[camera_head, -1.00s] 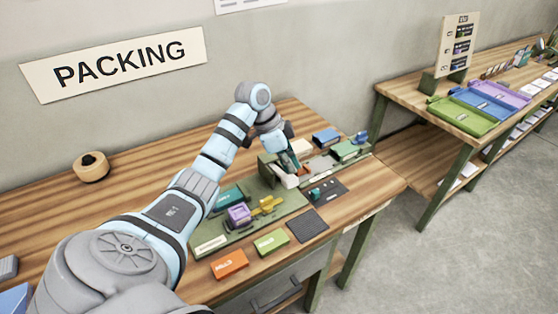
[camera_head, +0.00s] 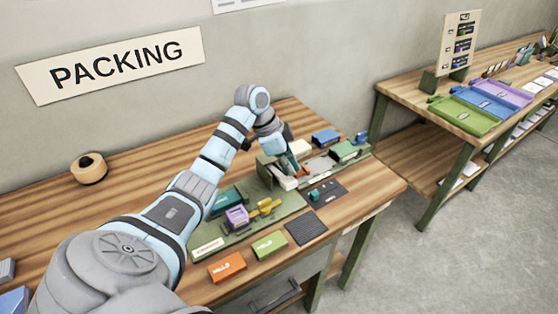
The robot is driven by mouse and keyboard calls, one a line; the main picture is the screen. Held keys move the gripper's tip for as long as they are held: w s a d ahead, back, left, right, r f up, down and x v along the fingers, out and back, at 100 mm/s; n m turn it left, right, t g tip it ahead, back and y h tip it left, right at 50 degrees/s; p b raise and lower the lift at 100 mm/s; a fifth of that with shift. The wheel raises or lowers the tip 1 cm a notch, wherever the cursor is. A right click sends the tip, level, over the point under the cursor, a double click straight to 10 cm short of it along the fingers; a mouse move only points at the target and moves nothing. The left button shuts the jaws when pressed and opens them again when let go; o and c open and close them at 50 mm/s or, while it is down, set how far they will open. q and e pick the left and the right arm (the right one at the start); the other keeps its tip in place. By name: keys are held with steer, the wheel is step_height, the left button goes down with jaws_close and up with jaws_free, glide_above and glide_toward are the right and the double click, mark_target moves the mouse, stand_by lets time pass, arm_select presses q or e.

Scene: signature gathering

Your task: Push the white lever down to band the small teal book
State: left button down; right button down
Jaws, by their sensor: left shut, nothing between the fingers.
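My left gripper (camera_head: 297,168) reaches down at the green banding station near the middle of the table, its fingers shut and empty. A white piece that looks like the lever (camera_head: 287,183) lies just below and left of the fingertips. I cannot tell whether they touch. A teal block, apparently a book (camera_head: 226,199), lies on the green board, behind a purple block. A much smaller teal piece (camera_head: 314,195) sits on a dark mat right of the lever. I cannot tell which is the small teal book. My right gripper is not in view.
Orange (camera_head: 227,267) and green (camera_head: 270,244) boxes lie along the table's front, beside a dark pad (camera_head: 307,229). A yellow piece (camera_head: 265,207) is on the board. Blue (camera_head: 326,137) and green (camera_head: 344,151) blocks stand behind right. The table's back left is mostly clear.

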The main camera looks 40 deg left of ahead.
mark_target(286, 179)
arm_select(q)
steer(key=shift+s+f+b, duration=0.1)
steer(key=shift+f+b, duration=1.15)
steer(key=shift+f, duration=1.85)
stand_by(0.5)
steer(key=shift+r, duration=0.1)
step_height(286, 179, up, 9)
steer(key=p, duration=1)
stand_by(0.3)
